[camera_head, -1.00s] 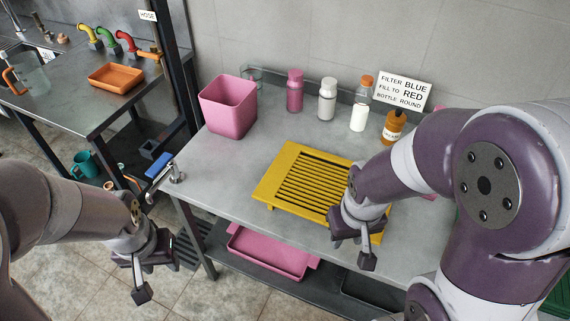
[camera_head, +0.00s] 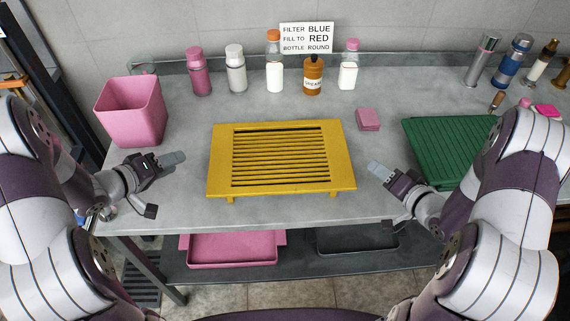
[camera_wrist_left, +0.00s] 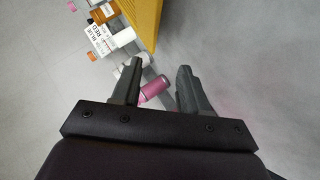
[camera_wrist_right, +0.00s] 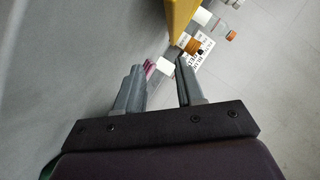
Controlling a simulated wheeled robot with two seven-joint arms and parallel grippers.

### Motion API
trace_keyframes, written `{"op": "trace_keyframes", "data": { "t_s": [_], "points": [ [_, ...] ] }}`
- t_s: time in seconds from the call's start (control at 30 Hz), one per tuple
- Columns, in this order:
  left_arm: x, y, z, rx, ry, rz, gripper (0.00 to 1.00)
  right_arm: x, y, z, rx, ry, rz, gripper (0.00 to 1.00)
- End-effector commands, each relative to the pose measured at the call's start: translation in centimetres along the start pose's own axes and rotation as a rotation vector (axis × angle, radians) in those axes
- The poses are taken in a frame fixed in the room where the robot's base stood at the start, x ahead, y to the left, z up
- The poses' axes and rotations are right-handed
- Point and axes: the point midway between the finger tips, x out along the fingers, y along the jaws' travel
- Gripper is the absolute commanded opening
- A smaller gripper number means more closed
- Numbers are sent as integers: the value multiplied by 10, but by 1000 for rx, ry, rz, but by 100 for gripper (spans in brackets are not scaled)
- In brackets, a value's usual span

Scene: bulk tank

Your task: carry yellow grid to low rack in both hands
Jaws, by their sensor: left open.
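The yellow grid (camera_head: 343,165) lies flat on the steel table, a slatted frame on short feet. Its edge also shows in the left wrist view (camera_wrist_left: 146,20) and in the right wrist view (camera_wrist_right: 178,14). My left gripper (camera_head: 178,160) is open and empty, a little left of the grid's left side and apart from it. My right gripper (camera_head: 376,168) is just right of the grid's right side, also apart from it; its fingers stand apart with nothing between them in the right wrist view (camera_wrist_right: 163,85). The low rack (camera_head: 215,272) is the shelf under the table.
A pink tray (camera_head: 232,250) and a dark tray (camera_head: 350,242) sit on the low shelf. A pink bin (camera_head: 130,112) stands left, several bottles (camera_head: 236,72) behind. A pink block (camera_head: 367,119) and a green ridged board (camera_head: 445,145) lie right of the grid.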

Motion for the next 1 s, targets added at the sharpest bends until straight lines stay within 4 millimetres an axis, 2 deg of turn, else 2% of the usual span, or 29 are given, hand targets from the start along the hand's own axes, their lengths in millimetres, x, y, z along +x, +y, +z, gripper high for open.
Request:
{"op": "trace_keyframes", "data": {
  "t_s": [0.03,0.13,0.47,0.63,1.0],
  "points": [
    [0,-5,8,-47,-21,57,44,-2,3,6,53,14,-59,38],
    [-5,-1,14,-105,-56,128,44,-8,-2,8,116,25,-136,38],
    [-2,2,15,-108,-62,137,44,-6,-6,8,119,24,-147,38],
    [19,6,17,-107,-65,138,44,16,-9,8,117,20,-147,38],
    [90,15,21,-106,-64,136,44,87,-19,5,116,22,-146,38]
  ]
}}
